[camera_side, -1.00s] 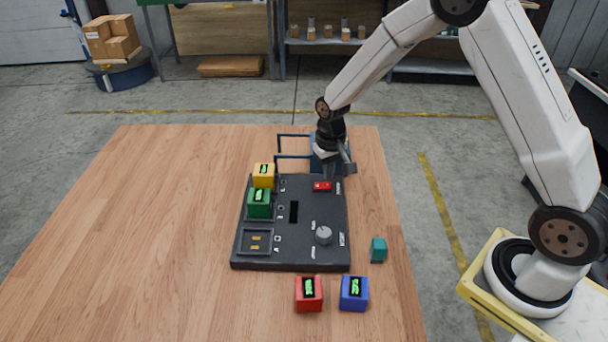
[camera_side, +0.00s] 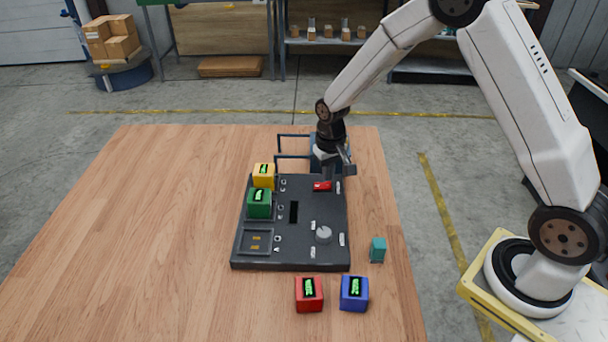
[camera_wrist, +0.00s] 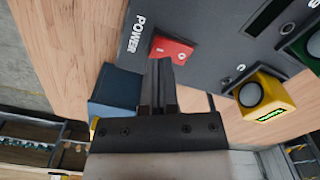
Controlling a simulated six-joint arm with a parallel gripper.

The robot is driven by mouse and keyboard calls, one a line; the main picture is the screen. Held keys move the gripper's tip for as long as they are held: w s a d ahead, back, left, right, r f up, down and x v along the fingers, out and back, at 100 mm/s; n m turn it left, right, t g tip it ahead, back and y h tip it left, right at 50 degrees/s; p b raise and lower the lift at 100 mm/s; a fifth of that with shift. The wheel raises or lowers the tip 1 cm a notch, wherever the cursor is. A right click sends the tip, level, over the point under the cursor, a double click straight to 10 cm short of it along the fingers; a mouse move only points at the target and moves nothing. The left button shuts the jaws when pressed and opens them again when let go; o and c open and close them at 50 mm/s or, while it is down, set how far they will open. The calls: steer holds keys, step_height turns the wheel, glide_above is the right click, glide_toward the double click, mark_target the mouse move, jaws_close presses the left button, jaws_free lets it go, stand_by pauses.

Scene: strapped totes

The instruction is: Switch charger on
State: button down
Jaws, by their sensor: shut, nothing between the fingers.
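The dark charger panel (camera_side: 295,252) lies on the wooden table. Its red power switch (camera_side: 322,186) is near the far right corner. The switch also shows in the wrist view (camera_wrist: 172,50), beside the white word POWER. My gripper (camera_side: 328,174) is shut and empty at the switch. In the wrist view, my fingertips (camera_wrist: 160,64) reach the switch's edge; whether they press on it I cannot tell. A yellow block (camera_side: 263,176) and a green block (camera_side: 259,205) sit in bays on the panel's left side. The nearest bay (camera_side: 256,243) is empty.
A red block (camera_side: 309,294) and a blue block (camera_side: 354,293) stand in front of the panel. A small teal block (camera_side: 378,250) is at its right. A blue box (camera_wrist: 115,88) stands behind the panel near my gripper. The table's left side is clear.

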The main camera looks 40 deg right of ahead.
mark_target(328, 184)
steer(key=shift+f, duration=1)
stand_by(0.8)
steer(key=shift+r, duration=3.5)
steer(key=shift+s+r, duration=0.15)
steer(key=s+a+r+n+t, duration=0.1)
steer(key=s+r, duration=0.1)
steer(key=s, duration=0.6)
steer(key=s+a+r+n+t, duration=0.1)
steer(key=s+n, duration=0.1)
steer(key=s, duration=0.6)
steer(key=shift+s+a+r+t, duration=0.3)
steer(key=shift+a+r, duration=0.05)
